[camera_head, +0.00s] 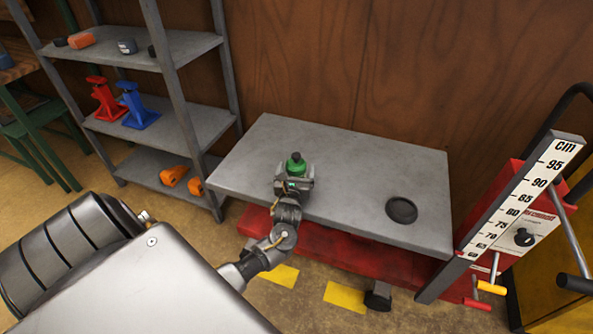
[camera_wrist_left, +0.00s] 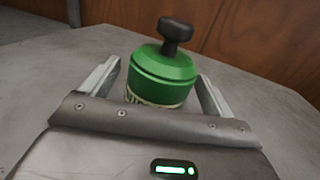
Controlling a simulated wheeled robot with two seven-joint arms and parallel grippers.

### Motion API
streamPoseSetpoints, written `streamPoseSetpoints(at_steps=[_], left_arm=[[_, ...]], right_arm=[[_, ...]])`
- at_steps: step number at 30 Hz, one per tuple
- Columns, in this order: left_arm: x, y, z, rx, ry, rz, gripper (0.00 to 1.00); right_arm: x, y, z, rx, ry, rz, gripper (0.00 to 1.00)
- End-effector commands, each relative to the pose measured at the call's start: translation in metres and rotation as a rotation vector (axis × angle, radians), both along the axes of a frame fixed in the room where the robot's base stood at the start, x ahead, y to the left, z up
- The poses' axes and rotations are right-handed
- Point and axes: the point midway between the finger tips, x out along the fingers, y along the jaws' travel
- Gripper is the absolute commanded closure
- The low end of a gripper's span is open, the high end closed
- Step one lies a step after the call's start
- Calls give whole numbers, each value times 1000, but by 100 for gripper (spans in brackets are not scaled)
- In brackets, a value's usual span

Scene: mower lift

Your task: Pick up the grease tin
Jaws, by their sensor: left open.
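The grease tin is a green can (camera_head: 296,167) with a black knob on its lid. It stands upright on the grey lift table, towards its left part. My left gripper (camera_head: 295,177) is at the tin from the near side, low over the table. In the left wrist view the tin (camera_wrist_left: 164,72) stands between the two open fingers (camera_wrist_left: 158,82), with a gap on either side at the visible height. The gripper's body hides the tin's lower part. My right gripper is not in view.
The grey lift table (camera_head: 350,170) has a dark round dish (camera_head: 401,210) at its right; the rest is bare. A red frame (camera_head: 370,262) lies below. A centimetre scale (camera_head: 520,200) rises at the right. A shelf rack (camera_head: 165,125) with jack stands is at the left.

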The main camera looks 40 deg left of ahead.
Motion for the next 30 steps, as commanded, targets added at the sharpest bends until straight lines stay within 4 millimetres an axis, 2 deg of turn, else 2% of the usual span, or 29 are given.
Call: streamPoseSetpoints(at_steps=[9,23,24,30], left_arm=[[6,4,0,-1,0,0,12],[6,4,0,-1,0,-1,71],[6,4,2,0,-4,-1,74],[6,4,2,0,-4,-1,74]], right_arm=[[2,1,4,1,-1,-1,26],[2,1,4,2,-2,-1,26],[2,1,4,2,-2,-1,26],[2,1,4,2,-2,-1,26]])
